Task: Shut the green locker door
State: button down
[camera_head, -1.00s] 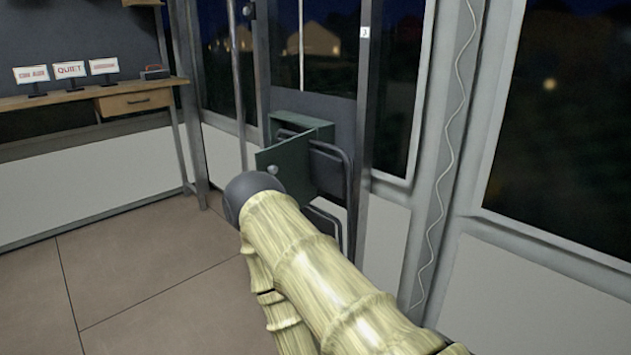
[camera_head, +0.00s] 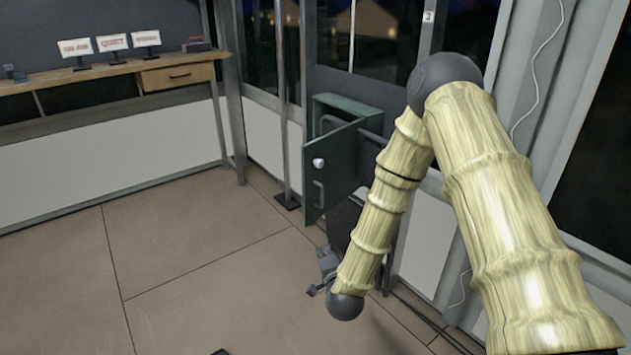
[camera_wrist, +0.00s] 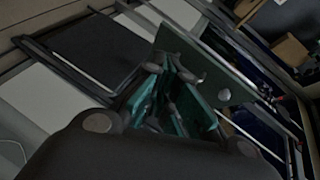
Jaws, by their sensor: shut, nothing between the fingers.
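The green locker (camera_head: 350,106) stands against the wall by the windows. Its green door (camera_head: 342,160) is swung open toward the room, with a pale round knob (camera_head: 318,163) and a bar handle (camera_head: 319,194) on its face. My gripper (camera_head: 318,288) hangs below the door in the head view, shut and empty, apart from it. I cannot tell there whether the fingers touch anything. My forearm hides the locker's right side in the head view.
A wooden desk (camera_head: 110,75) with small signs (camera_head: 114,42) and a drawer (camera_head: 178,76) stands at the back left. A thin post (camera_head: 283,100) stands left of the locker. The tiled floor (camera_head: 200,260) in front is clear.

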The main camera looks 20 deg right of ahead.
jog(key=w+d+r+m+t+h, duration=0.25)
jog(key=w+r+m, duration=0.2)
jog(key=r, duration=0.65)
send_near(314, 178)
jog(key=w+d, duration=0.1)
jog(key=d, duration=0.3)
jog(key=shift+w+a+f, duration=0.1)
jog(key=shift+w+a, duration=0.5)
jog(key=shift+w, duration=0.3)
jog(key=shift+w+a, duration=0.65)
jog(key=shift+w, duration=0.25)
